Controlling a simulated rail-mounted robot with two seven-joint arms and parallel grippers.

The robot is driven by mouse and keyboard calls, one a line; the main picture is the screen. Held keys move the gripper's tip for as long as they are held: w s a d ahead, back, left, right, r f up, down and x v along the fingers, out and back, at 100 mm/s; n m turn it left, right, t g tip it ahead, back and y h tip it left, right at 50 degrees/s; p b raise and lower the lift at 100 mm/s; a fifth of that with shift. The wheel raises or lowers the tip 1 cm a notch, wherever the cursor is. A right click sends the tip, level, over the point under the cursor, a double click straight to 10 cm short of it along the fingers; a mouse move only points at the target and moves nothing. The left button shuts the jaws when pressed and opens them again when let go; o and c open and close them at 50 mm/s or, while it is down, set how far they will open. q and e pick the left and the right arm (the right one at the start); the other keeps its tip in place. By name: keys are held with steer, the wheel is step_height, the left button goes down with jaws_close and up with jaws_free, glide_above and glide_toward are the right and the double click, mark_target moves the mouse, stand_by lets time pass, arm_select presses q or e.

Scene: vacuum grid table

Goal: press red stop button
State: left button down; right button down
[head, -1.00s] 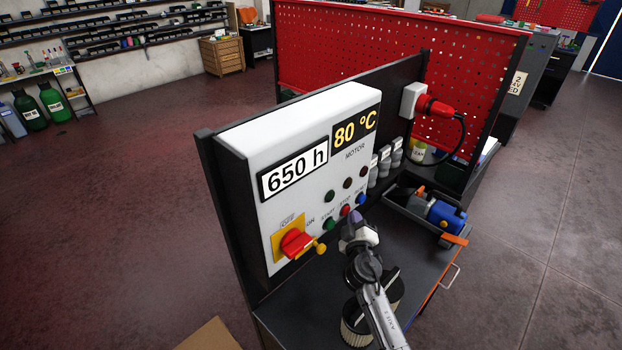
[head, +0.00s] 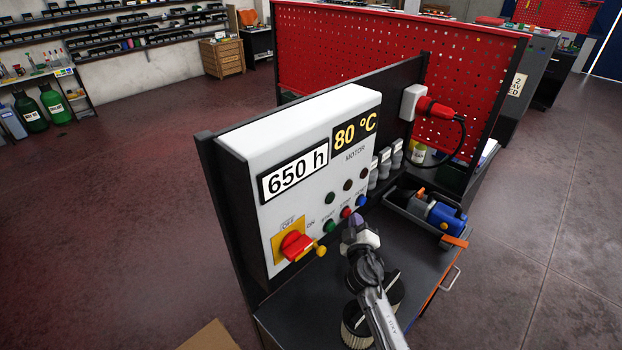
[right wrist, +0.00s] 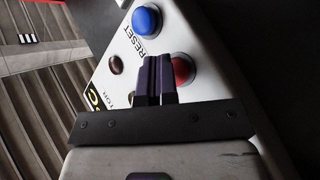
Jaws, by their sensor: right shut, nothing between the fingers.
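The red stop button (head: 345,212) is on the front of the white control panel (head: 316,200), between a green button (head: 329,227) and a blue button (head: 361,201). My right gripper (head: 351,222) is just in front of the panel, slightly below the red button in the head view. In the right wrist view, the shut, empty fingers (right wrist: 156,78) point at the panel and overlap one side of the red button (right wrist: 182,70). The blue reset button (right wrist: 146,19) lies beyond them. I cannot tell whether the fingertips touch the panel. My left gripper is not in view.
A red rotary switch (head: 296,245) on a yellow plate is left of the buttons. A blue and black tool (head: 444,216) lies in a tray to the right. A round ribbed filter (head: 357,325) stands on the bench below my right arm.

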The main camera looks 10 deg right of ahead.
steer(key=s+d+p, duration=0.3)
steer(key=s+d, duration=0.1)
steer(key=shift+s, duration=0.3)
stand_by(0.6)
